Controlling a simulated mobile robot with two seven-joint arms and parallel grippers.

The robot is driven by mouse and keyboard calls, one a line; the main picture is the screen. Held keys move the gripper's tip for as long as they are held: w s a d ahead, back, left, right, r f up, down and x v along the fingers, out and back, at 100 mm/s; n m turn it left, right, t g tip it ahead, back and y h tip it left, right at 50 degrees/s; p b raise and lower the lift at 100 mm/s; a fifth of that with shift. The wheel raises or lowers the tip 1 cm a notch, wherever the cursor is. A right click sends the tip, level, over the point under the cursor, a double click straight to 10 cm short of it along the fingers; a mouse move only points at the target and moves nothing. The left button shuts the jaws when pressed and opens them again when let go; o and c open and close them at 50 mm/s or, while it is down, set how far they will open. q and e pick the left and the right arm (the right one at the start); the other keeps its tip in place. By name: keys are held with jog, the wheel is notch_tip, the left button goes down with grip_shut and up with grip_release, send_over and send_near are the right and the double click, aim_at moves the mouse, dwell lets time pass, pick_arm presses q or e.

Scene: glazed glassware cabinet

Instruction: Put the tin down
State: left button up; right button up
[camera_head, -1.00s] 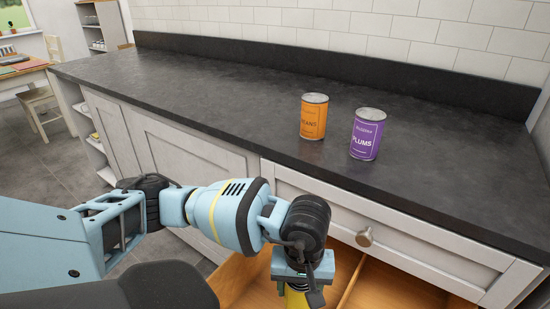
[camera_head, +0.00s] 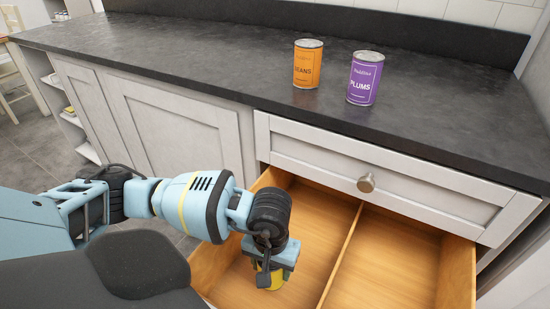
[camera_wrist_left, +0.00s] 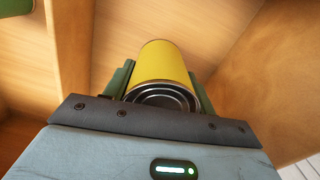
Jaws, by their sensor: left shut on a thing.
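A yellow tin (camera_wrist_left: 163,65) is held between the green fingers of my left gripper (camera_wrist_left: 162,85), its metal end facing the wrist. In the head view, the left gripper (camera_head: 268,278) points down into the left compartment of an open wooden drawer (camera_head: 300,225), and a bit of the yellow tin (camera_head: 277,277) shows at the fingers. Most of the tin is hidden there by the gripper. I cannot tell whether the tin touches the drawer floor. My right gripper is not in view.
An orange beans tin (camera_head: 307,65) and a purple plums tin (camera_head: 365,80) stand on the dark worktop (camera_head: 200,60). A closed drawer with a round knob (camera_head: 366,183) is above the open one.

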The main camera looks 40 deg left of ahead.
pick_arm(q)
jog(key=shift+f, duration=0.95)
jog(key=shift+f+b, duration=0.5)
jog(key=shift+f, duration=1.65)
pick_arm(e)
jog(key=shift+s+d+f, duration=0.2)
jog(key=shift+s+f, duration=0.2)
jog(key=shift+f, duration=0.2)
pick_arm(q)
jog(key=shift+f, duration=0.1)
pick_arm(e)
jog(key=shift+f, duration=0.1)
pick_arm(q)
jog(key=o, duration=1.2)
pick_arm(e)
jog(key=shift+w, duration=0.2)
pick_arm(q)
jog(key=shift+r, duration=0.55)
notch_tip(320, 180, up, 11)
jog(key=shift+r+p, duration=0.1)
jog(key=shift+p, duration=0.9)
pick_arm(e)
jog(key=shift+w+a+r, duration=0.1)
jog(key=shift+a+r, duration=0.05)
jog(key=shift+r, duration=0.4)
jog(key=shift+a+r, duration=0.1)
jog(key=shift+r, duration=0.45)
